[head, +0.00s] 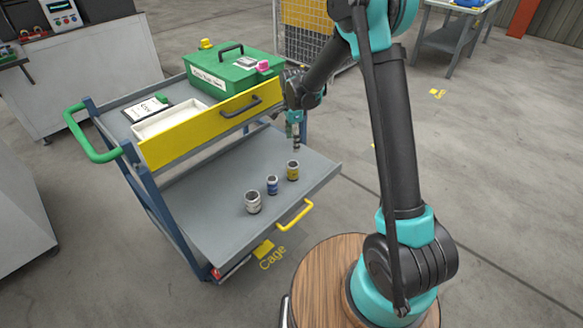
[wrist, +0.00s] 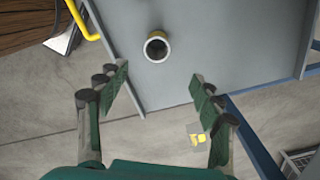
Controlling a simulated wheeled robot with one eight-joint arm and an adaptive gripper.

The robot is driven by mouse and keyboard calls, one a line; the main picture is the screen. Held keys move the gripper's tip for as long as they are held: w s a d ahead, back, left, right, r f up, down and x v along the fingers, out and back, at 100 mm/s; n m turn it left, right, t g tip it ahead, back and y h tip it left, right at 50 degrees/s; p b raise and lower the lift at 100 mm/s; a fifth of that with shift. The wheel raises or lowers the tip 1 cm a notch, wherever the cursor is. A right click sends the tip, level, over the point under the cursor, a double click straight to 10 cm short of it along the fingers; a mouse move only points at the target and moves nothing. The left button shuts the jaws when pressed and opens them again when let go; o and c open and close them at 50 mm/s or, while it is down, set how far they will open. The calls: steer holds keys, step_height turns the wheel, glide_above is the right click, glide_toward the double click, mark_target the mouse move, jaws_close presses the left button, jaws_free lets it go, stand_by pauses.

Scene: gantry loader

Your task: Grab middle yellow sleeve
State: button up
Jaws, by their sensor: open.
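A yellow sleeve (head: 293,171) with a grey rim stands upright on the lower grey shelf (head: 215,200) of a cart. It is the rightmost of three sleeves in a row; a blue sleeve (head: 272,185) is in the middle and a silver-white sleeve (head: 253,202) at the left. My gripper (head: 297,148) is just above and behind the yellow sleeve in the head view, apart from it. In the wrist view my gripper (wrist: 160,76) is open and empty, and the yellow sleeve (wrist: 157,48) shows its open top just beyond the fingertips, between their lines.
A green toolbox (head: 230,72) sits on the cart top. A yellow handle (head: 295,216) is at the shelf's front edge. The shelf around the sleeves is clear.

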mark_target(292, 163)
step_height(292, 163, down, 11)
steer(key=shift+f, duration=0.15)
steer(key=shift+s+d+f, duration=0.1)
steer(key=shift+s+f, duration=0.05)
steer(key=shift+f, duration=1.3)
steer(key=shift+s+f, duration=0.15)
steer(key=shift+f, duration=1.3)
jaws_close()
steer(key=shift+r, duration=0.2)
